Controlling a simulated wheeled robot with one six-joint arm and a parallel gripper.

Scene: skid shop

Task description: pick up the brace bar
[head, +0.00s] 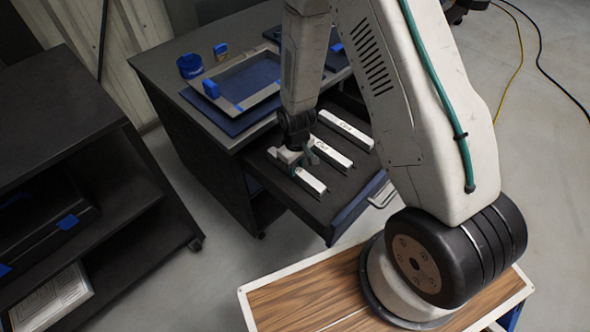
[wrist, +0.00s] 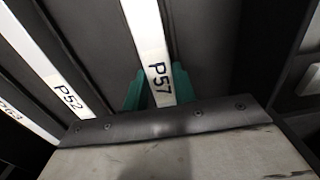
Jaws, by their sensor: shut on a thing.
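Several white bars lie side by side in an open drawer of the dark cabinet. My gripper (head: 299,165), with teal fingers, reaches down into the drawer and is shut on the nearest bar, marked P57 (head: 312,181). In the wrist view the P57 bar (wrist: 148,35) runs between the two teal fingers (wrist: 158,88). A bar marked P52 (wrist: 45,68) lies to its left, and part of another marked bar (wrist: 22,122) shows farther left. I cannot tell whether the P57 bar touches the drawer floor. No bar is visibly labelled as the brace bar.
The drawer (head: 352,207) has raised walls and a front handle (head: 384,195). A tray (head: 236,84) and blue items stand on the cabinet top (head: 165,72). A dark shelf unit (head: 62,135) stands at left, with open floor between.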

